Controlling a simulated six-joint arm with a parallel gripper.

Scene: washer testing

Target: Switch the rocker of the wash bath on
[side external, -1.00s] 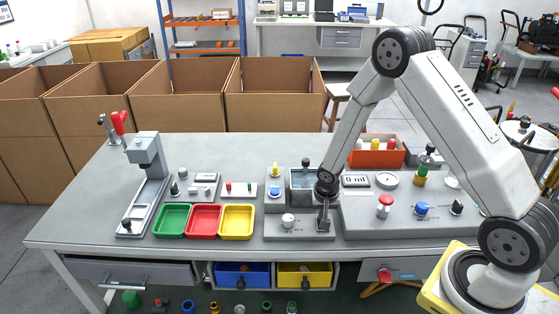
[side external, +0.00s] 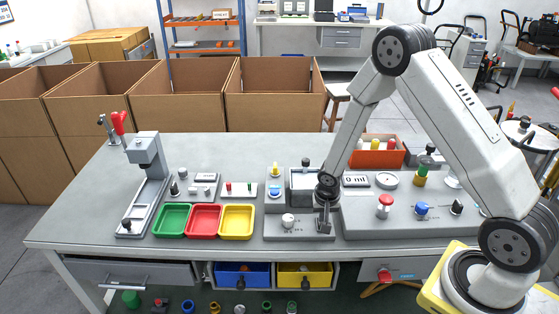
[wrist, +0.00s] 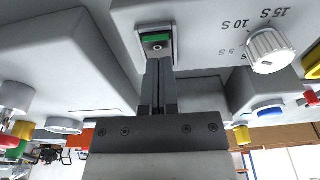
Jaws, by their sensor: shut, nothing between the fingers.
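The wash bath (side external: 302,181) is a grey unit with an open tank at the middle of the table. Its rocker (wrist: 156,41) shows in the wrist view, in a metal frame with a green part and a dark half bearing a round mark. In the side view the rocker is hidden behind my gripper. My gripper (side external: 323,231) points down at the front right of the bath unit. In the wrist view, its fingers (wrist: 158,61) are shut together, empty, with tips at the dark half's edge. I cannot tell whether they touch it.
A white timer knob (wrist: 270,50) with second marks sits beside the rocker; it also shows in the side view (side external: 288,220). A grey console (side external: 385,229) with a red button (side external: 385,203) stands close on the right. Green, red and yellow trays (side external: 204,235) lie to the left.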

